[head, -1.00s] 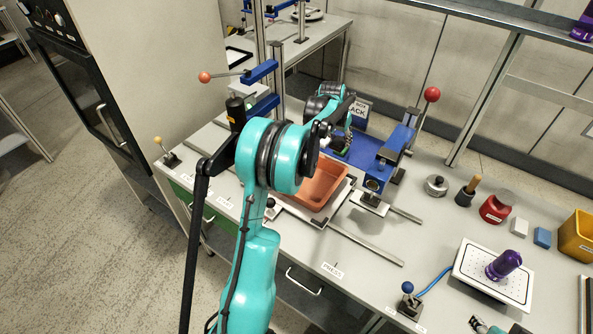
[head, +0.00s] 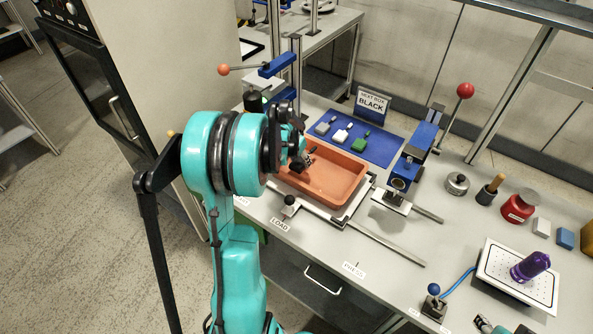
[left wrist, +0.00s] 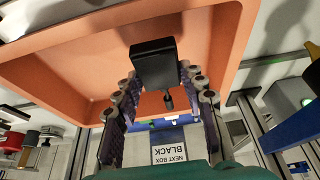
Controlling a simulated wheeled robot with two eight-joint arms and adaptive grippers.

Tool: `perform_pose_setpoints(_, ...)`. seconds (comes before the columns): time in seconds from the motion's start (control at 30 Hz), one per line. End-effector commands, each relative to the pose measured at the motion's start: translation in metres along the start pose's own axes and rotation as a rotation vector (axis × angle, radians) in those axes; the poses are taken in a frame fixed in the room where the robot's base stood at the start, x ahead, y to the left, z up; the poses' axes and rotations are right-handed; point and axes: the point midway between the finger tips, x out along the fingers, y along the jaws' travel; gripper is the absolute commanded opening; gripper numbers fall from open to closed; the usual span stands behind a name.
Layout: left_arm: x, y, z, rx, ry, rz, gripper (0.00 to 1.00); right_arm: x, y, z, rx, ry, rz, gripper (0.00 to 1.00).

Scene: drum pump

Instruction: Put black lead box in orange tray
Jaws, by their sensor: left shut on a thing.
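The black lead box (left wrist: 153,63) is between the fingers of my left gripper (left wrist: 163,90) in the left wrist view, with its short dark lead pointing back toward the palm. My left gripper (head: 303,158) is shut on it. The orange tray (head: 345,190) lies in the head view just below and right of this gripper; its floor and walls fill the area behind the box in the left wrist view (left wrist: 70,75). The box is over the tray; whether it touches the floor I cannot tell. A small part of my right gripper (head: 482,324) shows at the bottom edge, its jaws unclear.
A sign (head: 373,103) reads "NEXT BOX BLACK". A blue press with a red-knobbed lever (head: 465,90) stands right of the tray. Rails flank the tray.

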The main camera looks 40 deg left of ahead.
Motion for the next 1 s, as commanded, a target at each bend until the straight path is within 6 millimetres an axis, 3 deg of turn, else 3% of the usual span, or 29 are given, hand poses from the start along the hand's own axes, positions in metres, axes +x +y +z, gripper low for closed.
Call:
perform_pose_setpoints(0.23,0.011,-0.014,0.008,0.001,0.000,0.001,0.11,0.005,0.000,0.003,0.000,0.000,0.000,0.40)
perform_pose_setpoints(0.5,0.044,-0.014,0.022,0.001,0.000,0.001,0.11,0.016,0.000,0.011,0.000,0.000,0.000,0.40)
perform_pose_setpoints(0.87,0.047,-0.014,0.023,0.001,0.000,0.001,0.11,0.018,0.000,0.013,0.000,0.000,0.000,0.40)
perform_pose_setpoints(0.9,0.047,-0.014,0.023,0.001,0.000,0.001,0.46,0.018,0.000,0.013,0.000,0.000,0.000,0.40)
perform_pose_setpoints(0.97,0.047,-0.014,0.023,0.001,0.000,0.001,0.61,0.017,0.000,0.012,0.000,0.000,0.000,0.40)
perform_pose_setpoints(1.0,0.046,-0.014,0.023,0.001,0.000,0.001,0.61,0.017,0.000,0.012,0.000,0.000,0.000,0.40)
